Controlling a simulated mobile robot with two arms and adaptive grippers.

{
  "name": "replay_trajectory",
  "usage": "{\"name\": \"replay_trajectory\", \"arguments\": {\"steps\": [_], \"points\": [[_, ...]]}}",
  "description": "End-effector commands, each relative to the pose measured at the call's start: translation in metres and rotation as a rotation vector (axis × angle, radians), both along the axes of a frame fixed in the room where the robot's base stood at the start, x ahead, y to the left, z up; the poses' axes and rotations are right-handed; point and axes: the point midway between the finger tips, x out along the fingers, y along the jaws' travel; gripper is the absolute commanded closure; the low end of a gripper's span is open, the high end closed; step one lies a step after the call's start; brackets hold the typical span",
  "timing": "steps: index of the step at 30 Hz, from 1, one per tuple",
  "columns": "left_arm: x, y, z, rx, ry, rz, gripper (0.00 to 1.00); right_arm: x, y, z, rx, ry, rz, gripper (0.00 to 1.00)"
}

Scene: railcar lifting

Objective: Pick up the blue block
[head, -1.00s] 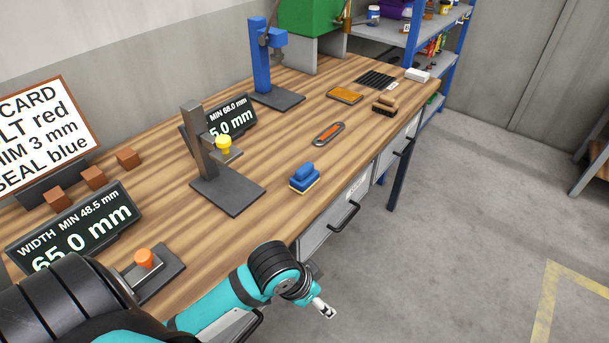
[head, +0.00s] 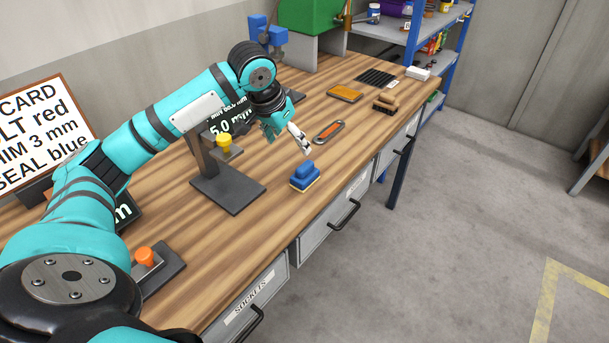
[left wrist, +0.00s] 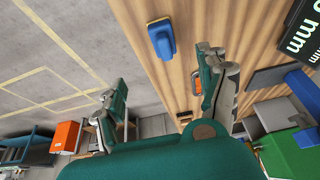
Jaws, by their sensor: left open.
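The blue block (head: 304,175) sits on the wooden bench near its front edge, on a thin yellowish base, with a smaller raised blue part on top. In the left wrist view the blue block (left wrist: 162,40) lies on the bench beyond the fingers, toward the top. My left gripper (head: 300,142) is above the bench, just behind and above the block, apart from it. In the left wrist view its two fingers (left wrist: 160,95) are spread wide with nothing between them. My right gripper is not in view.
A grey stand with a yellow knob (head: 224,143) is left of the block. A red-orange oval tool (head: 329,131) lies behind it, with an orange pad (head: 345,93) and brown brush (head: 385,103) farther right. An orange button fixture (head: 145,257) stands front left.

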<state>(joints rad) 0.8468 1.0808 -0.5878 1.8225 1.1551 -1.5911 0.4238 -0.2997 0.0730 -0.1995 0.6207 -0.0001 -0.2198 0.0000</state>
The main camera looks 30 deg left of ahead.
Motion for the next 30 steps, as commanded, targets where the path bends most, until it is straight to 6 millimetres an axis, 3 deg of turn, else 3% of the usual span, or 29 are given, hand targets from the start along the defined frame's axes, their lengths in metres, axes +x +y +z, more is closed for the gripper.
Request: {"name": "replay_trajectory", "arguments": {"steps": [13, 23, 30], "points": [[0.035, -0.004, -0.084, -0.001, 0.003, -0.003, 0.25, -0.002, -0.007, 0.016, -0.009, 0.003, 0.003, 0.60], [0.047, -0.002, -0.110, 0.001, 0.001, -0.002, 0.25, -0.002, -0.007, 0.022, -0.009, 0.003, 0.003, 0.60], [0.064, 0.002, -0.140, 0.000, 0.002, -0.002, 0.25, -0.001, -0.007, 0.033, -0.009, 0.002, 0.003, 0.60]]}}
